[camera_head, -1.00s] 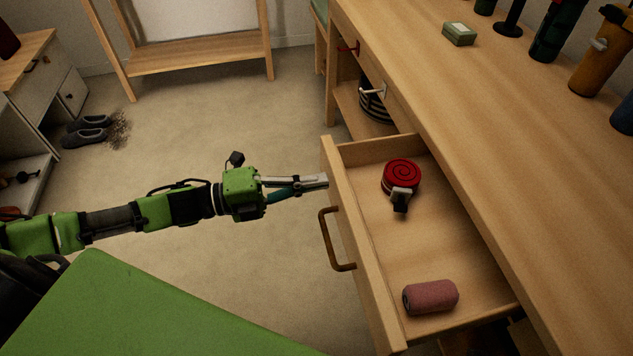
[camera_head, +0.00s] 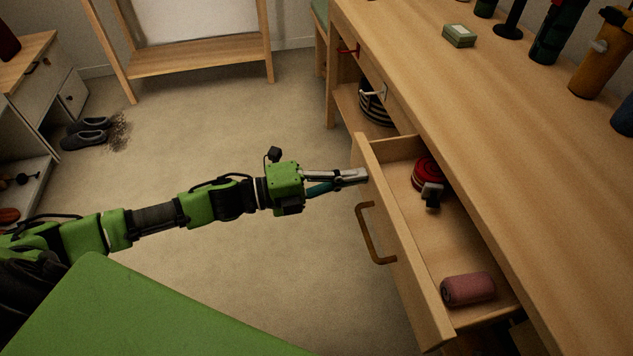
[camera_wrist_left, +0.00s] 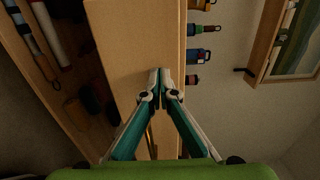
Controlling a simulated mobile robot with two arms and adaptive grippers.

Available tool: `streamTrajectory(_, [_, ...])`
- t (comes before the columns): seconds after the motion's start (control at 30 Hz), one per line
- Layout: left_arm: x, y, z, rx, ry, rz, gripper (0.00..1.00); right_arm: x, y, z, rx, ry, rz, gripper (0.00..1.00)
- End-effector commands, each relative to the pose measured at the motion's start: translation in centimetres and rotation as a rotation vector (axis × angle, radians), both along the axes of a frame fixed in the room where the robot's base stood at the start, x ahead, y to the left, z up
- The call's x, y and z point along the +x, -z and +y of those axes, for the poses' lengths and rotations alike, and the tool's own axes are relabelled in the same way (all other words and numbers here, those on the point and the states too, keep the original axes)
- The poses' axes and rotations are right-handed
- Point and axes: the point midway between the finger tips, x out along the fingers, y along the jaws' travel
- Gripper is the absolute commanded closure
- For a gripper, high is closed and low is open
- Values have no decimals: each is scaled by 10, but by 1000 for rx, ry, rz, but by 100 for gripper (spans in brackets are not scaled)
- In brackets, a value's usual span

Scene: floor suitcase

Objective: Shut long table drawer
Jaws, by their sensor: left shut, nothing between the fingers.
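The long table (camera_head: 450,120) runs along the right, and its drawer (camera_head: 405,250) is partly open with a brown handle (camera_head: 372,236) on the front. Inside lie a red coiled item (camera_head: 425,173) with a dark and silver end, and a pink roll (camera_head: 468,289). My left gripper (camera_head: 364,176) is shut and empty, its fingertips at the drawer front near the far end, above the handle. In the left wrist view the closed fingertips (camera_wrist_left: 160,72) appear against the wooden drawer front (camera_wrist_left: 135,45). My right gripper is in neither view.
A green box (camera_head: 459,36) and several bottle-like items stand on the tabletop. Slippers (camera_head: 85,133) lie by the left cabinet. The floor beside the drawer is clear.

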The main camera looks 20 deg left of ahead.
Motion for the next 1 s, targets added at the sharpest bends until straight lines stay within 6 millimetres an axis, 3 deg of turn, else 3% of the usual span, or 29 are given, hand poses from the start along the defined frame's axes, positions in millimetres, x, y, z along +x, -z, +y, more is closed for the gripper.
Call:
streamTrajectory(0.2, [35,-4,-52,-4,1,-4,100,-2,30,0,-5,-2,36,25])
streamTrajectory(0.5, [72,-1,-107,-1,0,-1,100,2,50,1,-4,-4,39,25])
streamTrajectory(0.7, [87,0,-128,1,0,1,100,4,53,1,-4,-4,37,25])
streamTrajectory(1.0, [94,1,-139,1,-2,2,100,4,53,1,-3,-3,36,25])
